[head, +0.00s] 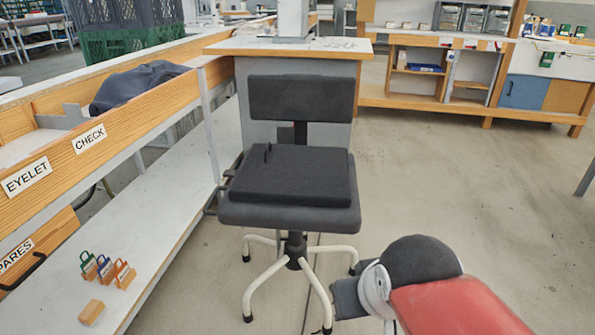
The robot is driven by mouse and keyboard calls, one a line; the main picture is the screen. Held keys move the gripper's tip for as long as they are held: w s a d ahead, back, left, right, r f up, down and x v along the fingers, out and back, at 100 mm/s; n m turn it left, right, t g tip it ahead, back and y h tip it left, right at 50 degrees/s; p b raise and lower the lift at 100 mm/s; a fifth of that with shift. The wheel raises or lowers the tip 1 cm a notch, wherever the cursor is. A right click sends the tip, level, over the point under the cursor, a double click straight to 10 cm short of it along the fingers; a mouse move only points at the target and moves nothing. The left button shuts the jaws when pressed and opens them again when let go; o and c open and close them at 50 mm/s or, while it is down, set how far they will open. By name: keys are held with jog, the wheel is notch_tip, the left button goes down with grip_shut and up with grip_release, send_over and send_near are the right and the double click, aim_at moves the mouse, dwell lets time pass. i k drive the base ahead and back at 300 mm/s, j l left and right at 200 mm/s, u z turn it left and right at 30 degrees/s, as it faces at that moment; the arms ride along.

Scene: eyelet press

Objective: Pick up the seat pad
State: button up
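The seat pad (293,176) is a flat, black, square cushion lying on the grey seat of a swivel chair (290,214). A small dark loop or strap stands up at its left back edge. The chair has a black backrest (301,98) behind the pad and a white legged base. My arm comes in from the lower right, and the dark end that looks like my gripper (347,299) is low, in front and right of the chair, apart from the pad. Its fingers cannot be made out.
A wooden bench (100,150) with labelled compartments and a lower white shelf (150,215) runs along the left. A white-topped counter (290,47) stands behind the chair. The floor at right is clear.

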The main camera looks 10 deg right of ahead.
aim_at(307, 175)
jog(key=i+j+z, duration=0.15)
jog(key=z, duration=0.25)
jog(key=i+j+z, duration=0.1)
jog(key=z, duration=0.35)
jog(key=i+j+z, duration=0.1)
jog(key=j+z, duration=0.3)
jog(key=i+j+z, duration=0.1)
jog(key=j, duration=0.4)
jog(key=i+j+z, duration=0.1)
jog(key=j, duration=0.45)
jog(key=i+j+z, duration=0.1)
jog(key=j, duration=0.45)
